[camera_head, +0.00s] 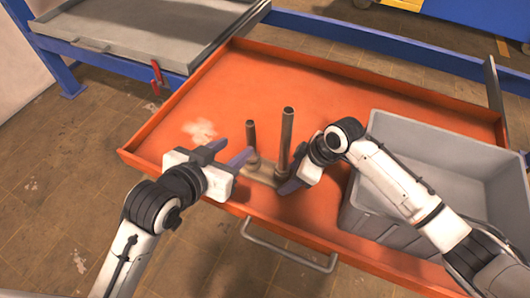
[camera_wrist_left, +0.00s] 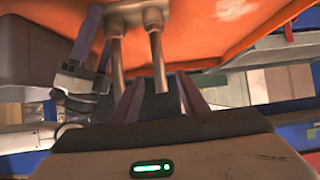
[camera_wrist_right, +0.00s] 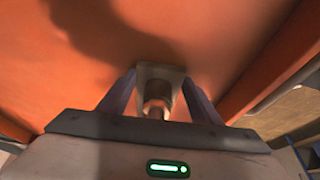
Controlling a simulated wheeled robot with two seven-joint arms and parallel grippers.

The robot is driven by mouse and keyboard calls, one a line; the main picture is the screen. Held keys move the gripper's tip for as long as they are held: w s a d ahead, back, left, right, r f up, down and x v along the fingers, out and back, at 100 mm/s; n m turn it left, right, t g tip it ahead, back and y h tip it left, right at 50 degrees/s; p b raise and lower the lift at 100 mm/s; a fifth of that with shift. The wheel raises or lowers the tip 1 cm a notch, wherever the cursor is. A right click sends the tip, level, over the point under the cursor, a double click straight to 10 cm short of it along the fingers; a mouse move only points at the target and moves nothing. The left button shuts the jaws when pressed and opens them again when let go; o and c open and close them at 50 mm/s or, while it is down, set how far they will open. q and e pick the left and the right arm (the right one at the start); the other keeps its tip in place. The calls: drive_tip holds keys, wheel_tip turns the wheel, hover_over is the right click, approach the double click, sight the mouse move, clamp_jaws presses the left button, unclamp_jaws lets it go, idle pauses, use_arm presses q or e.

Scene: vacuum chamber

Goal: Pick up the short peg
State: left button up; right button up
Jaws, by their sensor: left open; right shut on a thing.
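The short peg (camera_head: 250,138) stands upright on a small base plate (camera_head: 262,171), left of the tall peg (camera_head: 287,128). My left gripper (camera_head: 240,147) is open beside the short peg. In the left wrist view the short peg (camera_wrist_left: 157,62) lines up between the open fingers (camera_wrist_left: 157,83), with no clear contact; the tall peg (camera_wrist_left: 117,62) is to its left. My right gripper (camera_head: 287,183) is low at the right end of the base plate. In the right wrist view its fingers (camera_wrist_right: 160,76) are on either side of the plate (camera_wrist_right: 158,70), seemingly shut on it.
The plate stands in an orange tray (camera_head: 330,100) with raised rims and a front handle (camera_head: 285,250). A grey bin (camera_head: 440,140) fills the tray's right side. The back and left of the tray are clear. A grey drawer (camera_head: 140,30) is at the upper left.

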sight(250, 124)
use_arm(q)
drive_tip(key=w+d+f+t, duration=0.1)
drive_tip(key=w+d, duration=0.1)
drive_tip(key=w, duration=0.3)
drive_tip(key=w+d+f+t+h, duration=0.1)
drive_tip(key=w+d, duration=0.2)
drive_tip(key=w, duration=0.3)
drive_tip(key=shift+f+t, duration=0.3)
drive_tip(key=shift+f, duration=0.1)
clamp_jaws()
